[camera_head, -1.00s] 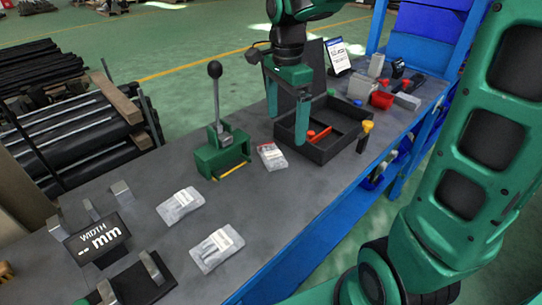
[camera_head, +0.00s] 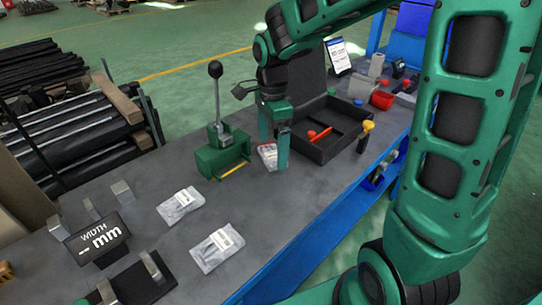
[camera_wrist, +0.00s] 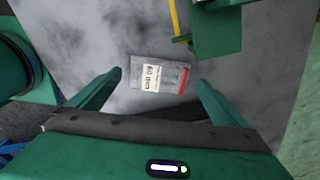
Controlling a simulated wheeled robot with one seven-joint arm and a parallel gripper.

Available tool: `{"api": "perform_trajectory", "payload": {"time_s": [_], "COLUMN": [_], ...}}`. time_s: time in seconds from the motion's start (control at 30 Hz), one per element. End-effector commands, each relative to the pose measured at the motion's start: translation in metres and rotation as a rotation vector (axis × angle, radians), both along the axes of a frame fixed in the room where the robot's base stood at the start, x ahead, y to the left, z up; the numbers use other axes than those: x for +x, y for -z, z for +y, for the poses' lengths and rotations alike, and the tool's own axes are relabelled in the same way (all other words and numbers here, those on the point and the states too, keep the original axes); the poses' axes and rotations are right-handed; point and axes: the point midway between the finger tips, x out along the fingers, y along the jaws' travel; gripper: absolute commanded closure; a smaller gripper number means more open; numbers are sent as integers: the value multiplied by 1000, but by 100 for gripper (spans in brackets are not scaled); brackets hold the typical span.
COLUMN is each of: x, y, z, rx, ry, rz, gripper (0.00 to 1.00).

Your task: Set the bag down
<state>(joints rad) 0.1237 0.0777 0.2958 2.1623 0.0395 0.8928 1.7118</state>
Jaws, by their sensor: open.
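A small clear bag with a white label and a red strip (camera_head: 267,157) lies on the grey bench top, to the right of the green lever press. In the wrist view this bag (camera_wrist: 160,75) lies flat between and beyond my fingertips, with bench around it. My gripper (camera_head: 274,150) is open over this bag, and its fingers do not touch it in the wrist view. Two more clear labelled bags, one upper (camera_head: 180,205) and one lower (camera_head: 217,246), lie on the bench to the left.
The green lever press (camera_head: 222,152) stands close left of my gripper. A black tray (camera_head: 322,152) with a red item is close on the right. A width display (camera_head: 97,238) stands at the near left. Bench between the press and the two bags is clear.

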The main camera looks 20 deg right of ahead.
Motion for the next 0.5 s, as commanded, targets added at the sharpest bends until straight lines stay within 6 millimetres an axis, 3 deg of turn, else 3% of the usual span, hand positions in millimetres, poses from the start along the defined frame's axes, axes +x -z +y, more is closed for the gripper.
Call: {"api": "perform_trajectory", "payload": {"time_s": [0.17,0.43,0.5], "x": [0,0,0], "y": [19,21,21], "z": [0,0,0], "rx": [-1,-1,-1], "ry": [0,0,0], "rz": [1,-1,-1], "gripper": [3,3,17]}}
